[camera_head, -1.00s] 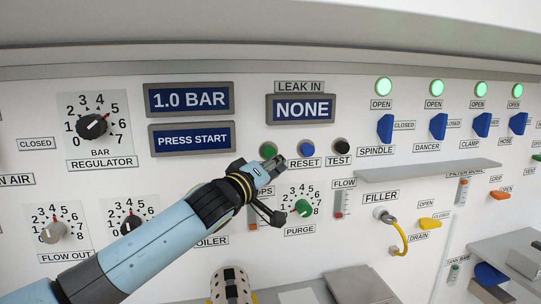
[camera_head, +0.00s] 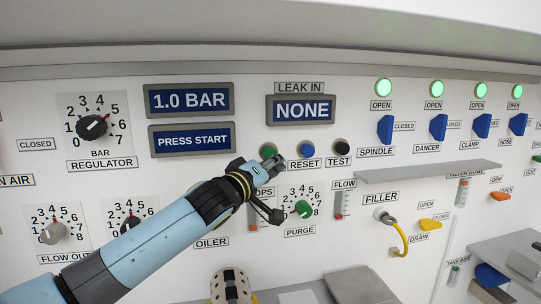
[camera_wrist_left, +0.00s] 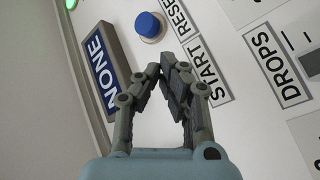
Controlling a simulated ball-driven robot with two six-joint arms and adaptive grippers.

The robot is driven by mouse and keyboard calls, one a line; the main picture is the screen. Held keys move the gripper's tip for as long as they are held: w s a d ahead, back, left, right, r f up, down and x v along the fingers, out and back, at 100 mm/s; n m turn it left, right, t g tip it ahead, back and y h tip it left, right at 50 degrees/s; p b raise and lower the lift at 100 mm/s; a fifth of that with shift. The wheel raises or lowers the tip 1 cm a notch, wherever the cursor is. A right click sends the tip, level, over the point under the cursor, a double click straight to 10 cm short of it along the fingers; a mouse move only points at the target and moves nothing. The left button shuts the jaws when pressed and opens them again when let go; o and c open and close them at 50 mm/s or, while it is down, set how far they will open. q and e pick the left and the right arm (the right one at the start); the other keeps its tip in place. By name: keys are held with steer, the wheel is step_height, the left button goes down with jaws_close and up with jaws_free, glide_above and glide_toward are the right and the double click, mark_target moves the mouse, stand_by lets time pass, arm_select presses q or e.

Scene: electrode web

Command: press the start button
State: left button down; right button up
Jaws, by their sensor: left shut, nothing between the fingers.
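The green start button (camera_head: 268,149) is on the white panel, left of the blue reset button (camera_head: 307,149), and its upper part shows above my left gripper. My left gripper (camera_head: 275,163) is shut and empty, its tips just below the green button; I cannot tell whether they touch it. In the left wrist view the shut fingers (camera_wrist_left: 165,69) cover the green button, while the START label (camera_wrist_left: 199,69) and the blue button (camera_wrist_left: 150,27) show beside them. The lower display (camera_head: 192,140) reads PRESS START. My right gripper is not in view.
The black test button (camera_head: 341,147) is further right. Below are the green purge knob (camera_head: 304,208) and the flow gauge (camera_head: 339,204). A grey shelf (camera_head: 430,170) juts out at the right. The leak-in display (camera_head: 301,109) above reads NONE.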

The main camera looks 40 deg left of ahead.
arm_select(q)
steer(key=shift+w+a, duration=0.1)
stand_by(0.6)
steer(key=shift+w+a, duration=0.2)
steer(key=shift+a, duration=0.05)
steer(key=shift+w+a, duration=0.5)
steer(key=shift+a, duration=0.1)
stand_by(1.0)
steer(key=shift+d, duration=0.1)
steer(key=shift+s+d+b, duration=0.55)
steer(key=shift+s+d, duration=0.25)
steer(key=shift+d, duration=0.05)
steer(key=shift+s+d, duration=0.1)
steer(key=shift+s+d, duration=1.55)
steer(key=shift+d, duration=0.25)
